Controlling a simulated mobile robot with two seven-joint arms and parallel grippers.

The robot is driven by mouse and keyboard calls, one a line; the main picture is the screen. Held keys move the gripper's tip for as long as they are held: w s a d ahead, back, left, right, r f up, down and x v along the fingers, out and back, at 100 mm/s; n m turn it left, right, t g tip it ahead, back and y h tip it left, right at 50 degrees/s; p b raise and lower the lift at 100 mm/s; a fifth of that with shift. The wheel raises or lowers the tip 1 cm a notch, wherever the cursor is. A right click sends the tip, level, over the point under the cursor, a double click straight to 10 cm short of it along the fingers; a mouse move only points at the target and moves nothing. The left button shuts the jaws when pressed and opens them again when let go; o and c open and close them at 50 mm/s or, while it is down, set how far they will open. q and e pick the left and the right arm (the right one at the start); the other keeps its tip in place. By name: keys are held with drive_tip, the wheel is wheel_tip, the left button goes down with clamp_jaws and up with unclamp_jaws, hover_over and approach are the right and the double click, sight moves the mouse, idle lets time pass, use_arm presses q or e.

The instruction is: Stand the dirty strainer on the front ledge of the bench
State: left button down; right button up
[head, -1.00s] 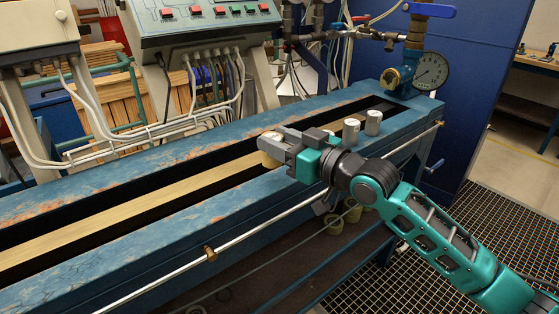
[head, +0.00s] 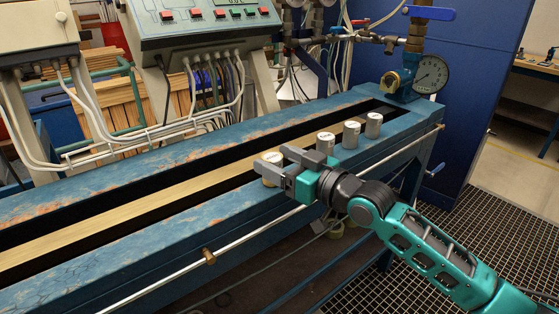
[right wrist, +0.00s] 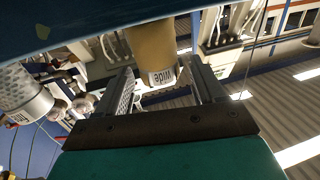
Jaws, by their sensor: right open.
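The dirty strainer (head: 268,183), tan with a silver cap, stands upright on the blue front ledge (head: 215,213) of the bench, by the slot's edge. My right gripper (head: 275,160) is open, with its fingers on either side of the strainer and partly hiding it. In the right wrist view the strainer's tan body (right wrist: 152,42) and the cap marked "wide" lie between the spread fingers (right wrist: 165,85), with gaps at the sides. My left gripper is not in view.
Silver strainers (head: 325,143) (head: 351,134) (head: 373,124) stand in a row along the ledge, right of my gripper. A pressure gauge (head: 430,74) and valve stand at the bench's far end. A metal rod (head: 255,228) runs along the front. The ledge to the left is clear.

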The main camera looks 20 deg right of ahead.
drive_tip(key=shift+r, duration=0.15)
drive_tip(key=v, duration=1.2)
drive_tip(key=shift+p, duration=0.35)
drive_tip(key=s+a+f+m+g+h, duration=0.1)
drive_tip(key=s+f, duration=0.3)
drive_tip(key=f, duration=0.5)
drive_tip(key=s+a+f+m+g+h, duration=0.1)
drive_tip(key=s+a+f+g+h, duration=0.1)
drive_tip(key=f, duration=0.6)
drive_tip(key=s+a+f+m+g+h, duration=0.1)
drive_tip(key=s+a+f+h, duration=0.2)
drive_tip(key=s+f, duration=0.3)
wheel_tip(320, 180, down, 4)
drive_tip(key=shift+a+r+g, duration=0.1)
drive_tip(key=shift+a+g, duration=0.2)
drive_tip(key=shift+a, duration=0.15)
drive_tip(key=shift+s+r, duration=0.1)
drive_tip(key=shift+s, duration=0.05)
